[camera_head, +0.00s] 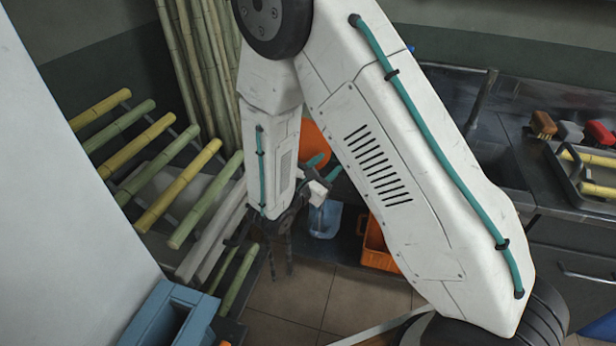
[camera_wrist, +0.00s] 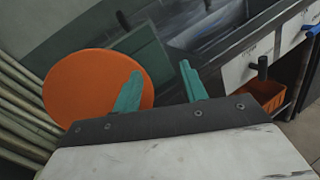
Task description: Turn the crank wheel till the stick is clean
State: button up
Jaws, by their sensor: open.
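My gripper (camera_head: 326,167) is open and empty beyond my arm in the head view. Its two teal fingers stand apart in the wrist view (camera_wrist: 160,72), with nothing between them. An orange round disc (camera_wrist: 98,90) stands behind the left finger in the wrist view. Part of it (camera_head: 314,140) shows behind my arm in the head view. I cannot tell whether this disc is the crank wheel. Yellow and green cane sticks (camera_head: 170,172) lie on a slanted rack at left. I cannot make out which stick is the task's, nor its state.
Tall pale canes (camera_head: 188,60) lean at the wall. An orange crate (camera_head: 378,250) and a light blue container (camera_head: 325,219) stand low behind my arm. A dark counter (camera_head: 545,190) at right holds brushes (camera_head: 571,132) and a tray (camera_head: 585,203). Tiled floor shows below.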

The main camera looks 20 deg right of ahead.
jog(key=w+a+f+n+t+y, duration=0.2)
jog(key=a+f+n+t+y, duration=0.3)
jog(key=f, duration=0.4)
jog(key=shift+n+h, duration=0.3)
jog(key=shift+n, duration=0.3)
jog(key=x, duration=0.6)
jog(key=shift+w+a+f, duration=0.2)
jog(key=shift+w+f, duration=0.2)
jog(key=shift+w, duration=0.15)
grip_shut()
